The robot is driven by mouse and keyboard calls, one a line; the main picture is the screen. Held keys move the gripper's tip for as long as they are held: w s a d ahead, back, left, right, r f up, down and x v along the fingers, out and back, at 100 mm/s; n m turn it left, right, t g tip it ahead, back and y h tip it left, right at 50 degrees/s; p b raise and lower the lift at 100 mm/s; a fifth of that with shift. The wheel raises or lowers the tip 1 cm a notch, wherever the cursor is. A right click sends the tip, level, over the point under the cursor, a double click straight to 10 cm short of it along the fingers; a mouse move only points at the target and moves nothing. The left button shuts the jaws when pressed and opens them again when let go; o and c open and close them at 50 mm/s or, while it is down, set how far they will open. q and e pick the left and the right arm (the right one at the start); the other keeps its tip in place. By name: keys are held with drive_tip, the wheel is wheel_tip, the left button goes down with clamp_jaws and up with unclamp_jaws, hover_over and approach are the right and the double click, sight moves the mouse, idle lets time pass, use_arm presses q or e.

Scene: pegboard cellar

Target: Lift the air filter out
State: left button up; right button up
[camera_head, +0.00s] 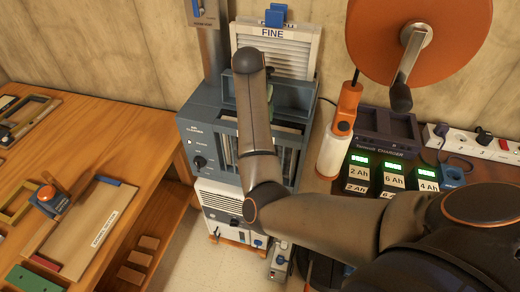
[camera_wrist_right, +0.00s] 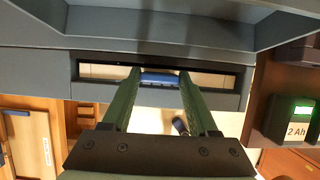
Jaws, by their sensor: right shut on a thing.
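The air cleaner (camera_head: 208,150) is a blue-grey box standing beside the bench, with an open top part and a slotted front. My right arm reaches over it from the lower right. My right gripper (camera_wrist_right: 160,80) has green fingers, shut on a blue tab (camera_wrist_right: 160,77) at a narrow slot, in the right wrist view. The tab seems to belong to the air filter; its body is mostly hidden. In the head view a bit of green finger (camera_head: 259,103) shows beside my arm, and the grip is hidden. My left gripper is out of view.
A white pleated panel marked FINE (camera_head: 298,52), with blue tabs, stands behind the box. A wooden bench (camera_head: 130,135) is at left.

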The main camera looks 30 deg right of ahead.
drive_tip(key=c, duration=0.5)
drive_tip(key=shift+r, duration=0.1)
drive_tip(key=shift+c, duration=0.2)
wheel_tip(320, 180, up, 28)
drive_tip(key=b, duration=0.2)
idle(0.3)
